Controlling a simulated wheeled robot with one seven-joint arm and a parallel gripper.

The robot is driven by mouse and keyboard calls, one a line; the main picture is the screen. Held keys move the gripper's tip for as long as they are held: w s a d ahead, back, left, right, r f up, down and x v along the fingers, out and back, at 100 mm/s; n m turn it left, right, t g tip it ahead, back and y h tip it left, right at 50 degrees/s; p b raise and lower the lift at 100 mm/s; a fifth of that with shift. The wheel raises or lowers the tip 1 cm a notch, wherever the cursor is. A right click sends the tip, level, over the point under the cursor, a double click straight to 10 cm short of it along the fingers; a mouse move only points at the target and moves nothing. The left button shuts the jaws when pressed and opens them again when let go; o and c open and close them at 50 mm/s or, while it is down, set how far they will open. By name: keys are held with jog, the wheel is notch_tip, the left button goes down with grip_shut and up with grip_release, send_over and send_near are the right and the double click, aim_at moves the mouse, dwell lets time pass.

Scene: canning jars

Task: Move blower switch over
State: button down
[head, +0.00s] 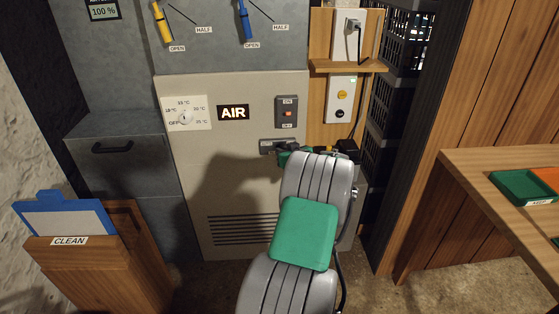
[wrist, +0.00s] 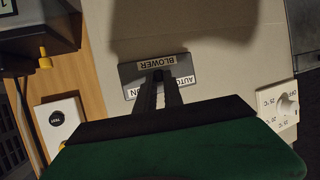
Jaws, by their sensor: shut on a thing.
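The blower switch is a small dark plate (head: 270,147) low on the pale cabinet front in the head view, partly hidden by my gripper. In the wrist view the plate (wrist: 128,72) appears upside down, with labels BLOWER, AUTO and ON; AUTO lies to the right and ON to the left. My gripper (wrist: 160,80) has its dark fingers close together at the middle of the plate, shut on the switch's small dark lever. The fingers hide most of the lever, so its exact position is unclear. In the head view my gripper (head: 285,153) is mostly behind my arm.
A white button box (head: 341,98) and a dark box (head: 347,150) sit to the right. A wooden table (head: 490,175) stands further right.

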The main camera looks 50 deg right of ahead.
jog(key=shift+s+d+f+n+t+y+b, duration=0.15)
jog(key=shift+d+n+t+y+b, duration=0.1)
jog(key=shift+n+y+b, duration=0.3)
jog(key=shift+s+d+n+t+y+b, duration=0.1)
jog(key=shift+d+n+t+y+b, duration=0.15)
jog(key=shift+n+y+b, duration=0.35)
jog(key=c, duration=1.7)
grip_release()
jog(key=shift+c, duration=0.2)
jog(key=p+v, duration=0.1)
jog(key=v, duration=0.6)
jog(key=shift+s+r, duration=0.25)
jog(key=shift+s, duration=0.1)
